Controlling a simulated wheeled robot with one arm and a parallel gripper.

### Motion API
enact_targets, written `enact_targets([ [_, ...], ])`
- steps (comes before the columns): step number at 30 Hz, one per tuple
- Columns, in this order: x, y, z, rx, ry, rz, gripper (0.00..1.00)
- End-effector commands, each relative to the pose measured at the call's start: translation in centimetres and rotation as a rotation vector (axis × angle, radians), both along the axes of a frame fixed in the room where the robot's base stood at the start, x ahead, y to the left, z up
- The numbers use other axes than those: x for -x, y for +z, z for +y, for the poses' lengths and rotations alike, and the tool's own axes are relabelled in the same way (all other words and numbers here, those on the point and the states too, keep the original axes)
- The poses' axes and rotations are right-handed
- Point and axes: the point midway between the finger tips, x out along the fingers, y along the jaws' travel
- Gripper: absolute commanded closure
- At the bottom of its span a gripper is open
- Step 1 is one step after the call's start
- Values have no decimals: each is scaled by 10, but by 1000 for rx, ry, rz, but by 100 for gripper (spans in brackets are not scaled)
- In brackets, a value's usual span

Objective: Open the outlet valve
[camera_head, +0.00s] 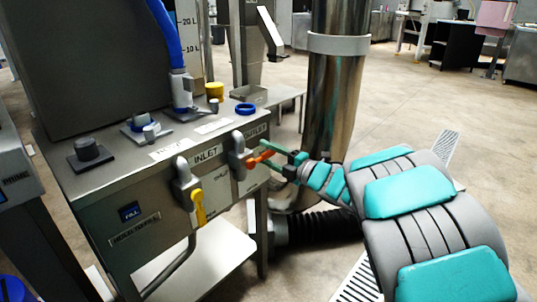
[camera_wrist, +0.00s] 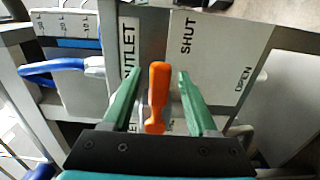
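The outlet valve (camera_head: 238,150) is a grey body with an orange handle (camera_head: 259,159) on the front panel of the metal unit. In the wrist view the orange handle (camera_wrist: 157,95) stands upright beside the OUTLET label (camera_wrist: 129,48). SHUT (camera_wrist: 187,36) and OPEN (camera_wrist: 243,80) are printed on the plate to its right. My gripper (camera_head: 272,159) is at the handle. Its green fingers are open, one on each side of the handle, with a visible gap on both sides in the wrist view (camera_wrist: 156,78).
The inlet valve with a yellow handle (camera_head: 199,207) is on the same panel, to the left. A blue hose (camera_head: 168,38) and a yellow cap (camera_head: 214,90) are on top of the unit. A shiny vertical pipe (camera_head: 334,105) stands behind my gripper, with a black ribbed hose (camera_head: 318,228) below.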

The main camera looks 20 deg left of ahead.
Motion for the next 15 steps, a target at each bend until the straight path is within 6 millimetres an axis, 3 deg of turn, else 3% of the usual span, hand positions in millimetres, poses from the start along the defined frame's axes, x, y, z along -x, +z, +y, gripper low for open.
enact_targets([
  [2,0,0,0,0,0,0,49],
  [15,0,0,0,0,0,0,99],
])
